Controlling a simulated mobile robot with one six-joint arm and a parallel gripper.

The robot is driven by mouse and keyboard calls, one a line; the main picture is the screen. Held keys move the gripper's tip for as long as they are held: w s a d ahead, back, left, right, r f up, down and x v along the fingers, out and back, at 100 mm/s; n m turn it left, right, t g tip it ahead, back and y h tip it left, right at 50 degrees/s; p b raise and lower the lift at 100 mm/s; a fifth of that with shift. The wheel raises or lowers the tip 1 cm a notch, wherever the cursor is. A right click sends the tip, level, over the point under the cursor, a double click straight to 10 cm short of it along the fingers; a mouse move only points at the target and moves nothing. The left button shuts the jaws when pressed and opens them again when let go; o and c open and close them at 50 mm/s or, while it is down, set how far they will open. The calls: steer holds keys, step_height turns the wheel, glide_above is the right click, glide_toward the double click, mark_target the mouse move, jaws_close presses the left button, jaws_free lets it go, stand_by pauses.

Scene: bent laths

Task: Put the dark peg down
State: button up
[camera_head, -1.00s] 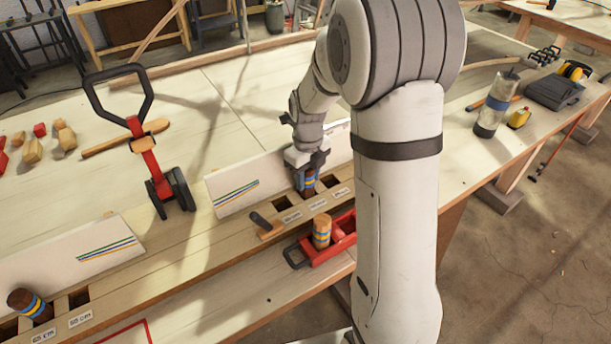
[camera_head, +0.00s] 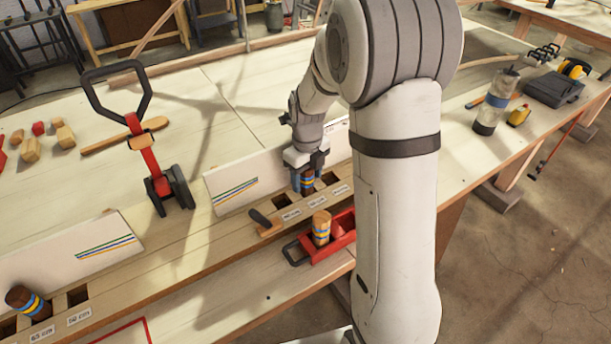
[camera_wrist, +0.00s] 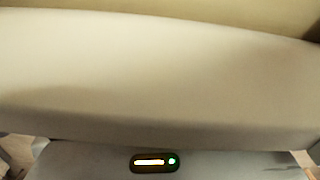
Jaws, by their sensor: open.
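A dark brown peg with blue and yellow bands (camera_head: 307,184) stands roughly upright at the slotted rail (camera_head: 200,250), at a square hole in front of the white board with coloured stripes. My gripper (camera_head: 307,172) is directly above it, pointing down, with its open fingers around the peg's top. How deep the peg sits in the hole is hard to see. Another dark banded peg (camera_head: 24,299) leans in a hole at the far left. In the wrist view a pale surface fills most of the picture and no peg shows.
A red tray (camera_head: 330,240) with a light wooden peg (camera_head: 321,227) stands in front. A small wooden-and-black tool (camera_head: 264,223) lies on the rail. A red-and-black handled tool (camera_head: 148,165) stands at left.

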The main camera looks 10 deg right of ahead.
steer(key=shift+r+p, duration=0.45)
steer(key=shift+r, duration=0.1)
step_height(320, 180, up, 11)
steer(key=shift+f+b, duration=0.15)
steer(key=shift+b, duration=0.35)
steer(key=shift+s+r, duration=0.15)
steer(key=shift+r, duration=0.35)
steer(key=s+n+t, duration=0.3)
steer(key=s+n, duration=1.8)
steer(key=n, duration=0.9)
steer(key=shift+a+r, duration=0.15)
steer(key=shift+r, duration=0.2)
